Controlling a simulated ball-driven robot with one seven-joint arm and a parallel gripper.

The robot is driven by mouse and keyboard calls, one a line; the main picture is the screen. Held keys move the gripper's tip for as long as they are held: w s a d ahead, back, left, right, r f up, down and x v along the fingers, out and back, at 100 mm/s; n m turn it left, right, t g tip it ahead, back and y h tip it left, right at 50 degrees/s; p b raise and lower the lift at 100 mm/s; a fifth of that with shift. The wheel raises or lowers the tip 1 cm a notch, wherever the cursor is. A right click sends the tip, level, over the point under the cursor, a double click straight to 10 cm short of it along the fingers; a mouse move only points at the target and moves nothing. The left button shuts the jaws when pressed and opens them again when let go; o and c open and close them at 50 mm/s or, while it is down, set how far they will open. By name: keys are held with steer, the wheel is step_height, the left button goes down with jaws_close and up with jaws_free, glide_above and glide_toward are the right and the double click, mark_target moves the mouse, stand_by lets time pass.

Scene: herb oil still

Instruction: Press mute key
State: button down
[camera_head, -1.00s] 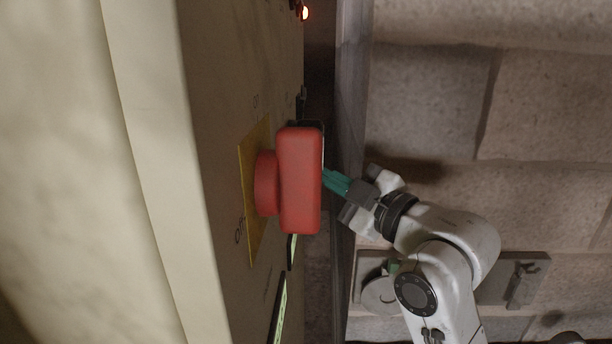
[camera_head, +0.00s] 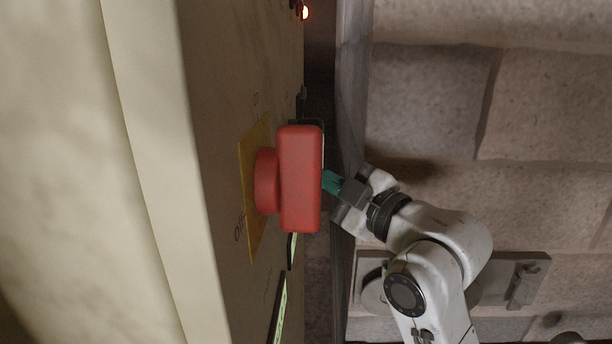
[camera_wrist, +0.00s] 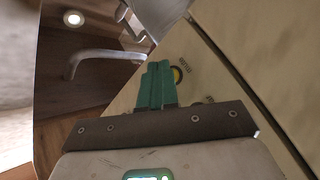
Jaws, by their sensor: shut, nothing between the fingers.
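In the wrist view, the teal fingers of my gripper (camera_wrist: 157,86) are shut together with nothing between them, pointing at the beige panel (camera_wrist: 220,75). A round dark key with a yellow ring (camera_wrist: 178,75) sits just right of the fingertips, partly hidden by them. A small label stands beside it, too small to read for certain. A second dark round spot (camera_wrist: 208,99) lies lower right near another label. I cannot tell which is the mute key, or whether the fingertips touch the panel. In the head view, my gripper (camera_head: 333,182) is partly hidden behind a red switch handle.
The large red switch handle (camera_head: 300,180) stands out from a yellow plate (camera_head: 246,190) on the cabinet front, between the head camera and my fingertips. A lit lamp (camera_head: 305,13) is above. In the wrist view, a metal bar handle (camera_wrist: 105,55) is at upper left.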

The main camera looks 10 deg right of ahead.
steer(key=shift+a, duration=0.3)
steer(key=shift+d, duration=0.15)
stand_by(0.5)
steer(key=shift+s+d+b, duration=0.2)
steer(key=shift+d+b, duration=0.15)
steer(key=shift+d, duration=0.25)
steer(key=shift+s+d+b, duration=0.25)
steer(key=shift+d+b, duration=0.05)
steer(key=shift+d, duration=0.5)
steer(key=shift+s+d+b, duration=0.25)
steer(key=shift+d+b, duration=0.05)
steer(key=shift+d, duration=0.5)
steer(key=shift+s+d+b, duration=0.25)
steer(key=shift+d+b, duration=0.05)
steer(key=shift+d, duration=0.5)
steer(key=shift+f, duration=0.1)
